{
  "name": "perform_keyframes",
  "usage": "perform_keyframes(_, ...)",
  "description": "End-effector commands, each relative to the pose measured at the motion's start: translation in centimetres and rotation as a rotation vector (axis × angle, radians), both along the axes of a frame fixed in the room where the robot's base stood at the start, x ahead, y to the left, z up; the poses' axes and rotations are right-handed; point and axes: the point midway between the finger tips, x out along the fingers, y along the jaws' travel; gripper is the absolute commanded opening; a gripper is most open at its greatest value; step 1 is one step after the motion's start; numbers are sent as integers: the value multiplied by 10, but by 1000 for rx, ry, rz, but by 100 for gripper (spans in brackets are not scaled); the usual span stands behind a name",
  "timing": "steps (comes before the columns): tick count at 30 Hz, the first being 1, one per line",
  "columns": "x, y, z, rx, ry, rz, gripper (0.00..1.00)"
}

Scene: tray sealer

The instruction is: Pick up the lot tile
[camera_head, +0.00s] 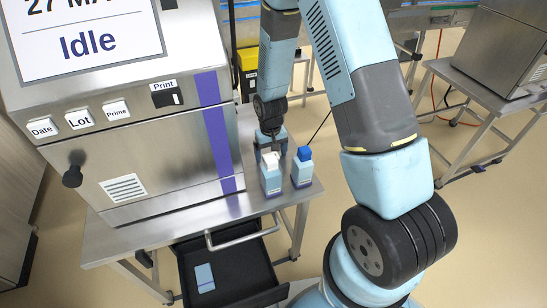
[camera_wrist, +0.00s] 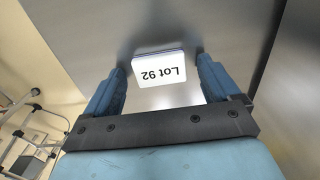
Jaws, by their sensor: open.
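The lot tile (camera_wrist: 158,69) is a small white plate printed "Lot 92", upside down in the wrist view. It lies between the two blue fingertips of my gripper (camera_wrist: 161,64), against a grey steel surface. The fingers are open, one on each side of the tile, with a narrow gap seen at the right. Whether the left finger touches it I cannot tell. In the head view my gripper (camera_head: 269,139) points down behind the bottles at the right end of the steel table, and I cannot make out the tile there.
A white-capped bottle (camera_head: 271,180) and a blue-capped bottle (camera_head: 302,172) stand close in front of my gripper. The sealer (camera_head: 150,160), its screen reading "Idle", stands to the left. An open black drawer (camera_head: 240,265) below holds a light-blue item (camera_head: 205,278).

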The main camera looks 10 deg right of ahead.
Motion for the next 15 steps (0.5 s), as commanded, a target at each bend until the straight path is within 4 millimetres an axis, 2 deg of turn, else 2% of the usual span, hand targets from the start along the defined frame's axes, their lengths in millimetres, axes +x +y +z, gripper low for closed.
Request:
perform_keyframes(2, 0, 0, 0, 0, 0, 0, 85)
perform_keyframes(15, 0, 0, 0, 0, 0, 0, 42)
